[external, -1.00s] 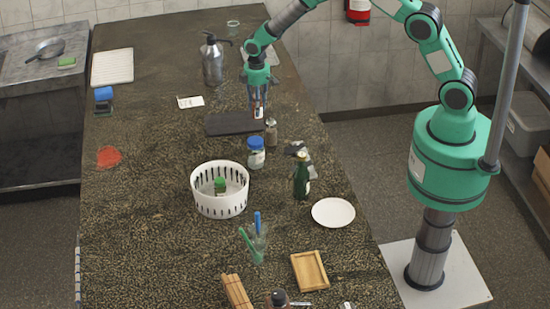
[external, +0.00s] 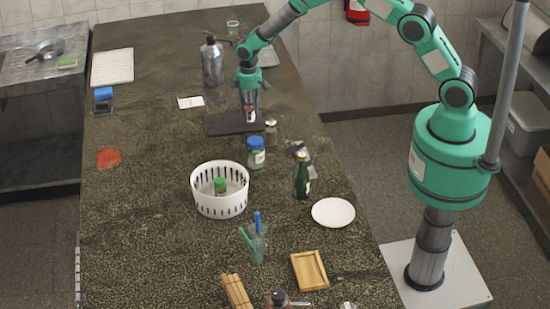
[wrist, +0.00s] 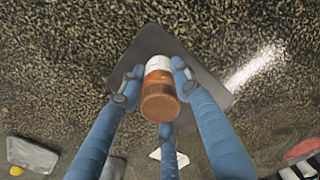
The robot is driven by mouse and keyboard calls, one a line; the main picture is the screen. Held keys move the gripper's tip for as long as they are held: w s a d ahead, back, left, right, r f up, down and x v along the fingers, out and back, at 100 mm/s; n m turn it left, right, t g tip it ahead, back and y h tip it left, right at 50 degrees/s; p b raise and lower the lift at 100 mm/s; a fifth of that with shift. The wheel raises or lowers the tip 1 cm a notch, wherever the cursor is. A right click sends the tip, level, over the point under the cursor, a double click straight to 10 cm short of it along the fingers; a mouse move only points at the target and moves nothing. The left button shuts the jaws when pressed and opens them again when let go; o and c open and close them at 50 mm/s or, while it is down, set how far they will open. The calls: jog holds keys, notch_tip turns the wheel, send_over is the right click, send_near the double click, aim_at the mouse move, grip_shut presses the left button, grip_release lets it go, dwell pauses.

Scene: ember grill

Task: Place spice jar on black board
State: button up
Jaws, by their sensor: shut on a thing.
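My gripper (external: 249,114) is over the right part of the black board (external: 221,126). In the wrist view its blue fingers (wrist: 155,84) are shut on a spice jar (wrist: 158,103) with reddish-brown contents and a white band. The jar is mostly hidden by the fingers in the external view. The board also shows behind the jar in the wrist view (wrist: 160,40). The jar is at or just above the board; I cannot tell whether its base touches it.
A small jar (external: 271,132) stands close to the board's right edge, and a blue-lidded jar (external: 256,155) stands nearer the camera. A white basket (external: 219,205), green bottle (external: 302,180) and metal bottle (external: 212,62) stand farther off. A white card (external: 190,102) lies behind the board.

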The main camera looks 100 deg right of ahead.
jog(key=shift+f, duration=0.6)
jog(key=shift+f, duration=0.2)
jog(key=o, duration=1.2)
jog(key=shift+r, duration=0.15)
notch_tip(320, 180, up, 12)
jog(key=shift+r+b, duration=0.1)
jog(key=shift+b, duration=0.4)
